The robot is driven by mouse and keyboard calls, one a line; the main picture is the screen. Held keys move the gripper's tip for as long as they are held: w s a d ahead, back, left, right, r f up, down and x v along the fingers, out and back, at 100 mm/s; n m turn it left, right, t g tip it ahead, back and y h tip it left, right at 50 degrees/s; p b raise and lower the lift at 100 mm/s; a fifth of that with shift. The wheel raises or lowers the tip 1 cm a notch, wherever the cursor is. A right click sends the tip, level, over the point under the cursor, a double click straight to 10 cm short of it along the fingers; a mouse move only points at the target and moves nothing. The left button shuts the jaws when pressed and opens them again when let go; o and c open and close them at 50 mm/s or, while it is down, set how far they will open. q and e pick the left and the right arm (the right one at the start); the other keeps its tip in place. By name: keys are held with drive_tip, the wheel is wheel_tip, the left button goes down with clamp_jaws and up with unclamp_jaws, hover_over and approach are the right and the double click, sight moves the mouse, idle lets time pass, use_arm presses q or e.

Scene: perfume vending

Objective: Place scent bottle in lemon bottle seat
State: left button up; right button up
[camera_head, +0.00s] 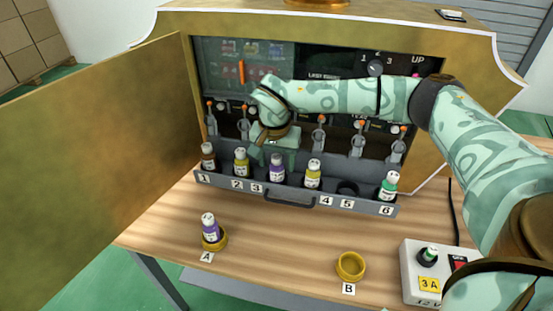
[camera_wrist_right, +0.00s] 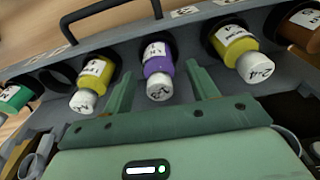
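My right gripper (camera_head: 275,155) reaches down over the middle of the drawer in front of the machine. In the right wrist view its two fingers (camera_wrist_right: 160,82) are apart, one on each side of a purple bottle (camera_wrist_right: 158,65) with a white cap. That purple bottle (camera_head: 277,168) stands in the drawer near label 3; I cannot see finger contact. Yellow bottles stand on either side of it, one near label 2 (camera_head: 241,163) and one near label 4 (camera_head: 313,174). Another purple bottle (camera_head: 210,228) stands in the ring seat at A. Which seat is lemon I cannot read. My left gripper is out of view.
The drawer (camera_head: 345,203) also holds a brown bottle (camera_head: 208,157) at the left and a green bottle (camera_head: 389,187) at 6. The hole near 5 (camera_head: 347,188) is empty. Ring seat B (camera_head: 351,266) is empty. An open door (camera_head: 100,165) bounds the left; a switch box (camera_head: 428,277) stands right.

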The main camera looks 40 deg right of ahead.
sight(275, 168)
drive_tip(key=shift+r, duration=0.15)
use_arm(q)
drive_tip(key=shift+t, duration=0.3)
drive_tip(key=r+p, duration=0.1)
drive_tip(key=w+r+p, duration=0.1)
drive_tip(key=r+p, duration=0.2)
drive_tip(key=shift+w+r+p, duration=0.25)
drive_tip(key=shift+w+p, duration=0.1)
drive_tip(key=shift+p, duration=0.05)
use_arm(e)
wheel_tip(275, 168, up, 12)
drive_tip(key=a, duration=0.1)
drive_tip(key=shift+s, duration=0.45)
